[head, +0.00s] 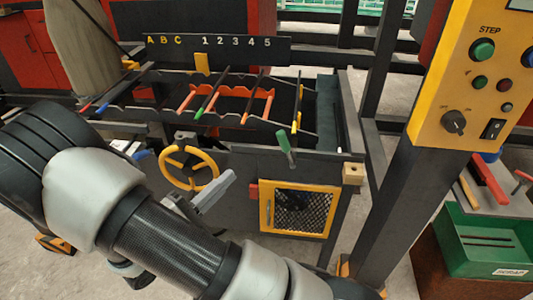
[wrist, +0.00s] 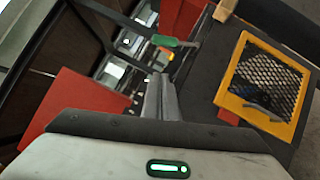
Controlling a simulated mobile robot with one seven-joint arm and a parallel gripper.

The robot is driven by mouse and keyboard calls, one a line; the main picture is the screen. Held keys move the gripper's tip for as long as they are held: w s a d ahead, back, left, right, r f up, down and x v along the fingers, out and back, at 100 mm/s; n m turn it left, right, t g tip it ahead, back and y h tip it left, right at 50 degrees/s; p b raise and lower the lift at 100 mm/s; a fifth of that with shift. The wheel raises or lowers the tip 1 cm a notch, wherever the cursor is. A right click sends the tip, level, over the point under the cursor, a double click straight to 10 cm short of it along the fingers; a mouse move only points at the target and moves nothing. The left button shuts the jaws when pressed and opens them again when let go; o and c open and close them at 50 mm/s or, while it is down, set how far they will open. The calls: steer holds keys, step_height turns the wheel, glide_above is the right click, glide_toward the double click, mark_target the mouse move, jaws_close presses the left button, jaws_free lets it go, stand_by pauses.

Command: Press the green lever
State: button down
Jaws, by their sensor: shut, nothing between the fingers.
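The green lever (head: 285,147) stands on the front right of the dark machine, below the rack of rods; its handle leans to the upper left. In the wrist view, its green handle (wrist: 168,41) lies almost level beyond the fingertips, joined to a grey rod. My gripper (head: 229,176) is shut and empty, to the left of and lower than the lever in the head view, by the yellow handwheel. In the wrist view, the closed fingers (wrist: 159,78) point toward the lever, with a visible gap between them and the handle.
A yellow-framed mesh door (head: 298,210) sits below the lever, with a wooden block (head: 353,174) at the right corner. The yellow handwheel (head: 189,169) is close to my gripper. A dark post carries a yellow control panel (head: 470,75). A green scrap bin (head: 485,245) stands at right.

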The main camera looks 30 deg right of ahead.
steer(key=shift+d, duration=0.15)
steer(key=s+d+x, duration=0.1)
steer(key=s+x, duration=0.1)
steer(key=x, duration=1)
steer(key=shift+d+r, duration=0.25)
steer(key=shift+r, duration=0.25)
steer(key=shift+s+r, duration=0.15)
